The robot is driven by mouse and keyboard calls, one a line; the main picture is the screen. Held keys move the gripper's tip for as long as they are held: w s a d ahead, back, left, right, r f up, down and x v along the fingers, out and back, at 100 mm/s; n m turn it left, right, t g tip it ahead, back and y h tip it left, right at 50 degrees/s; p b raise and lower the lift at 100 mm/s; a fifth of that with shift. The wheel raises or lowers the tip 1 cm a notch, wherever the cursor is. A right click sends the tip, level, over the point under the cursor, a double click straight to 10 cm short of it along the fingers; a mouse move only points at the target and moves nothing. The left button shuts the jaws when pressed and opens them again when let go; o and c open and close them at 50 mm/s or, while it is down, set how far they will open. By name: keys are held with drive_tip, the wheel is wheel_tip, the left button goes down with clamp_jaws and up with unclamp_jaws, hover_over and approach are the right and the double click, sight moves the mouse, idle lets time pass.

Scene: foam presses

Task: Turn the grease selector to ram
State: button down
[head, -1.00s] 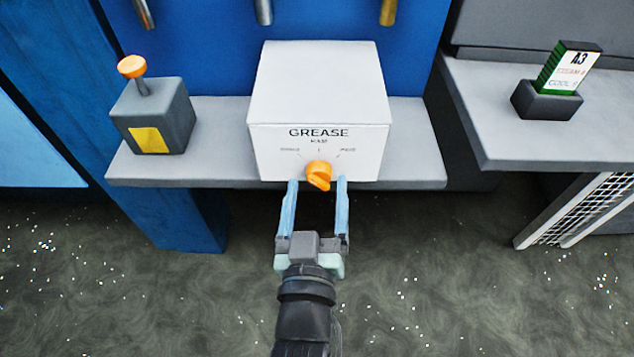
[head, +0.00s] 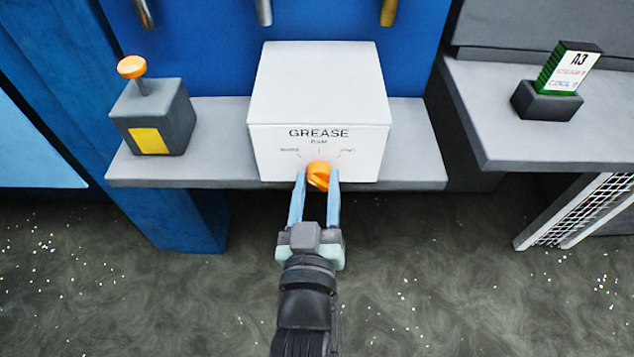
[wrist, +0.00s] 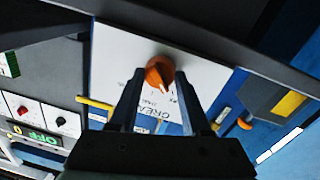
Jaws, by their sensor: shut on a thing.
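The grease selector is an orange knob (head: 318,175) low on the front of a white box (head: 318,85) marked GREASE. A label that reads RAM sits above the knob, with smaller blurred labels to its left and right. My gripper (head: 318,178) is shut on the knob, one blue finger on each side. In the wrist view the knob (wrist: 158,72) shows beyond my fingertips, with a pale mark on it towards the lettering. I cannot tell exactly which label it points at.
The box stands on a grey shelf (head: 415,165). A dark grey block with an orange-topped plunger (head: 151,118) stands at left. A green A3 card (head: 567,70) sits in a dark holder on the right-hand bench (head: 500,105). Open floor lies below.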

drive_tip(key=shift+m, duration=0.4)
drive_tip(key=m+p, duration=0.1)
drive_tip(key=m, duration=0.1)
drive_tip(key=m+p, duration=0.2)
drive_tip(key=shift+d+r, duration=0.15)
drive_tip(key=shift+r, duration=0.05)
drive_tip(key=shift+f+m+g+p, duration=0.15)
drive_tip(key=shift+m+g+p, duration=0.15)
drive_tip(key=shift+m+p, duration=1.15)
drive_tip(key=shift+m+b, duration=0.4)
drive_tip(key=shift+m, duration=0.15)
drive_tip(key=shift+c, duration=1.8)
unclamp_jaws()
drive_tip(key=s, duration=1.3)
drive_tip(key=shift+a+r, duration=0.3)
drive_tip(key=shift+r, duration=0.05)
